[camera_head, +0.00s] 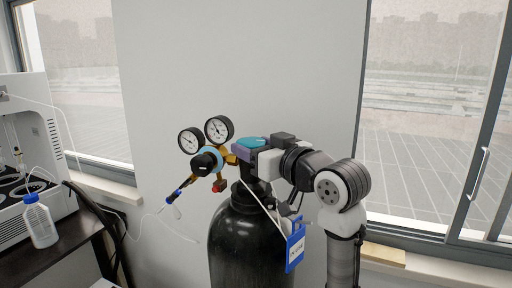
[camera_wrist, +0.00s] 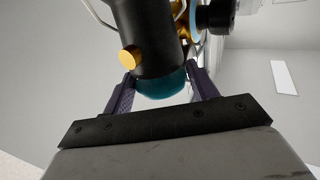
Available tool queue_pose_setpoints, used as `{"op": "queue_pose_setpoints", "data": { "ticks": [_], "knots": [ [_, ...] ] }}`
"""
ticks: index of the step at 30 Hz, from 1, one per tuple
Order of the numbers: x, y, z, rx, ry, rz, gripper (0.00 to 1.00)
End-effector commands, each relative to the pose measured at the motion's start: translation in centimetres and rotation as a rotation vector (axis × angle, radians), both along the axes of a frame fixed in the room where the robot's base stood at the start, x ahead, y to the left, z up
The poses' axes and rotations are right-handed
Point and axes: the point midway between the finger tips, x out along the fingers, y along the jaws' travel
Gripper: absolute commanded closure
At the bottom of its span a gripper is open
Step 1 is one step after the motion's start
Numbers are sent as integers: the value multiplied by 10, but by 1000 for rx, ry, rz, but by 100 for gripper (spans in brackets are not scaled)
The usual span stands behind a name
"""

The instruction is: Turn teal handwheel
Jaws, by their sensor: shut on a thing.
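The teal handwheel (camera_head: 252,142) sits on top of the black gas cylinder (camera_head: 240,240). In the wrist view the handwheel (camera_wrist: 162,85) shows as a rounded teal end on a dark valve body (camera_wrist: 145,35). My gripper (camera_head: 247,152) comes to it from the right at the height of the valve. Its two purple fingers (camera_wrist: 162,91) lie on either side of the handwheel and are shut on it. The far side of the handwheel is hidden by the valve body in the wrist view.
Two round gauges (camera_head: 205,134) and a regulator with a blue-and-black knob (camera_head: 206,160) stand left of the valve. A blue tag (camera_head: 295,247) hangs on the cylinder's right. A bottle (camera_head: 40,222) stands on a dark table at the left. Windows flank the wall.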

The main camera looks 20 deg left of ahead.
Motion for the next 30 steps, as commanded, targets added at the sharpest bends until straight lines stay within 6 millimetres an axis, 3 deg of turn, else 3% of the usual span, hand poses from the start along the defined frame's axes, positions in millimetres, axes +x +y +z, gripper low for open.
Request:
{"op": "queue_pose_setpoints", "data": {
  "ticks": [11,30],
  "knots": [
    [-2,2,-1,-5,-2,-88,65],
    [-7,11,-1,-5,-2,-644,65]
  ]
}}
